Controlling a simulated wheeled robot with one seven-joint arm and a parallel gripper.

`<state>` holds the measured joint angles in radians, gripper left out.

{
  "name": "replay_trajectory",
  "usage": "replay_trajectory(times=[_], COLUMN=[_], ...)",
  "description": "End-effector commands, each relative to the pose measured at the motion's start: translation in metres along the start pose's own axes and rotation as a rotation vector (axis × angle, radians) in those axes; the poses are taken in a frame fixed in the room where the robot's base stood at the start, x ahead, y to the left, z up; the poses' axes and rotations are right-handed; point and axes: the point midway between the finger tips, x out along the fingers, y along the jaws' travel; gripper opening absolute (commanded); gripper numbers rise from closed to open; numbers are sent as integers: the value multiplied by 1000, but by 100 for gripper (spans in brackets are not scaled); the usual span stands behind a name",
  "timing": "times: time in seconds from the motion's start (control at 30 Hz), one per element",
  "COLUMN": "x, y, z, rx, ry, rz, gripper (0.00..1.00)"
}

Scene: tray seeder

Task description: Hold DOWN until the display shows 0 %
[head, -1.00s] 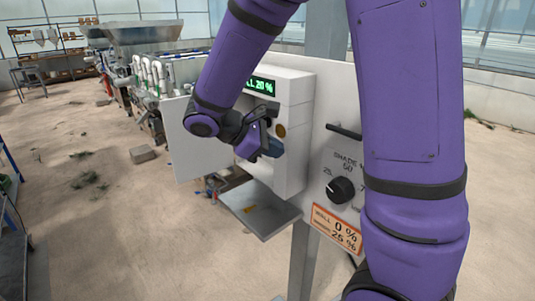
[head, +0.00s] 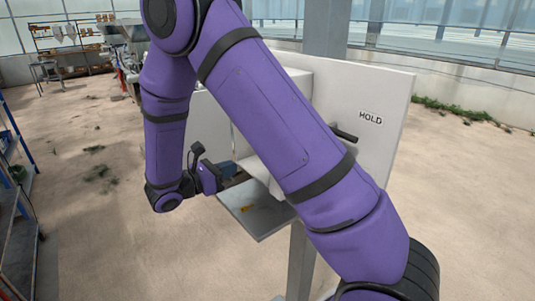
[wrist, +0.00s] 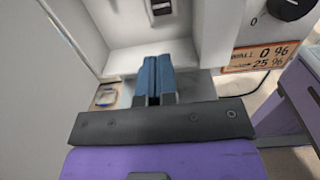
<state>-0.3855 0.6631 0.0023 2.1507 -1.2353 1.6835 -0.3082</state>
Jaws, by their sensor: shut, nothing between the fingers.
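The white control box (head: 300,78) stands on a panel in the head view, mostly hidden behind my arm. Its display is hidden in the head view and out of frame in the wrist view, so no current reading shows. My gripper (head: 232,170) is low at the box, above the small shelf. In the wrist view the blue fingers of my gripper (wrist: 155,62) are together and empty, pointing toward the white housing. A small dark rectangular part (wrist: 160,8) on the housing shows above the fingertips, apart from them. I cannot tell whether it is the DOWN control.
A grey shelf (head: 262,222) juts out below the box. The side panel (head: 385,85) carries a black lever (head: 343,135) and a HOLD label. Open floor lies left.

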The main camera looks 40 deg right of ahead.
Motion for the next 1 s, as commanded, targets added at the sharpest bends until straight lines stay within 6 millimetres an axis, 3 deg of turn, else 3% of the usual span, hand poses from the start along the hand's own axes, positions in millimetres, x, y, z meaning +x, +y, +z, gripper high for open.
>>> replay_trajectory(times=[0.47, 1.0], x=[9, 102], y=[0, -1], z=[0, 0], rx=[-1, -1], ry=[-1, 0], rz=[-2, -3], gripper=[0, 0])
